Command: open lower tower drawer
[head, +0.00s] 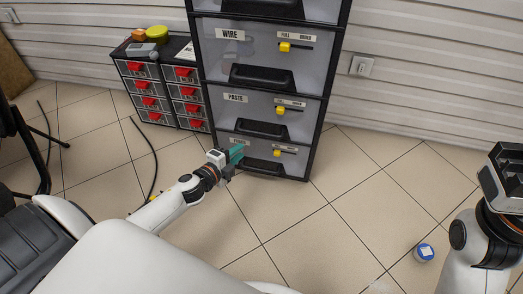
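The drawer tower stands at the top middle of the head view. Its lowest drawer (289,164) has a grey face, a black handle (262,169) and a yellow slider, and looks flush with the tower frame. My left gripper (237,153) has teal fingers and is at the left part of this drawer, just left of the handle, covering part of its label. I cannot tell whether it touches the handle or how far its fingers are apart. My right gripper (505,175) is at the right edge, away from the tower; its fingers are not clear.
Above are the drawers labelled PASTE (307,115) and WIRE (300,67). A small cabinet with red-handled drawers (150,88) stands left of the tower. A dark hose (155,160) lies on the tiles. A blue-topped round item (424,251) is on the floor at the right.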

